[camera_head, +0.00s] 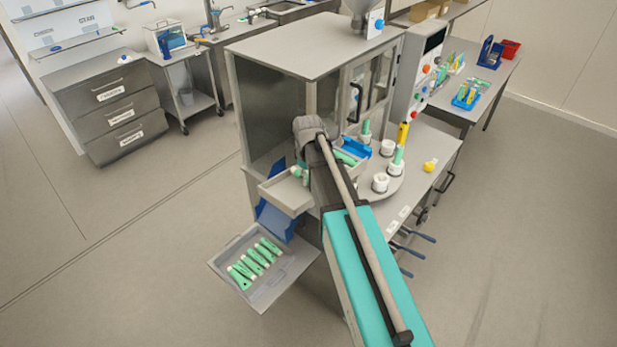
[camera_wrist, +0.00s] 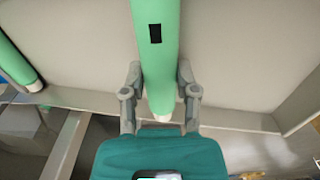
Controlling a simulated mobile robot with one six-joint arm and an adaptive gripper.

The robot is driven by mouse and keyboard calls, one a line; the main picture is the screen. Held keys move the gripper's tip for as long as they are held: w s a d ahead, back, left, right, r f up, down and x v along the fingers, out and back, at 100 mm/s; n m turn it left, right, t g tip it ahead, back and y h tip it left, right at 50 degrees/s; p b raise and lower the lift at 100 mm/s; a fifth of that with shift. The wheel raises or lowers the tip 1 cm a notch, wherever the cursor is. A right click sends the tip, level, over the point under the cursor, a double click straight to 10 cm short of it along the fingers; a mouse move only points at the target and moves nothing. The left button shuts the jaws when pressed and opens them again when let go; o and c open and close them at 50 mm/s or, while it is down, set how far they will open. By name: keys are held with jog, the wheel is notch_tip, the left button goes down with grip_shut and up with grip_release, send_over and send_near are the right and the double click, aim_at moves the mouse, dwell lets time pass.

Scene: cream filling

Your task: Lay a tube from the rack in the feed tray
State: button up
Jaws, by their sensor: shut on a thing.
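My gripper (camera_wrist: 160,82) is shut on a green tube (camera_wrist: 155,50) with a black mark and a pale end, one finger on each side. The tube is over a pale grey tray floor (camera_wrist: 235,50); I cannot tell whether it touches. Another green tube (camera_wrist: 14,62) is at the left of the wrist view. In the head view the grey feed tray (camera_head: 280,196) juts from the machine's front, partly behind my arm. A green piece (camera_head: 297,171) shows at its back. A blue rack (camera_head: 355,147) is right of my arm, with green tubes beside it. The arm hides my fingers there.
A lower tray (camera_head: 282,277) holds several green tubes at the front left. A round turntable (camera_head: 382,193) with white cups, some holding tubes, is at the right. The machine cabinet (camera_head: 285,48) stands behind. The floor at left is clear.

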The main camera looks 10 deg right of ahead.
jog(key=shift+f+b, duration=0.55)
dwell(0.4)
jog(key=o, duration=0.8)
jog(key=shift+r, duration=0.25)
jog(key=shift+r+p, duration=4.3)
jog(key=shift+p, duration=0.25)
jog(key=shift+d+f, duration=0.1)
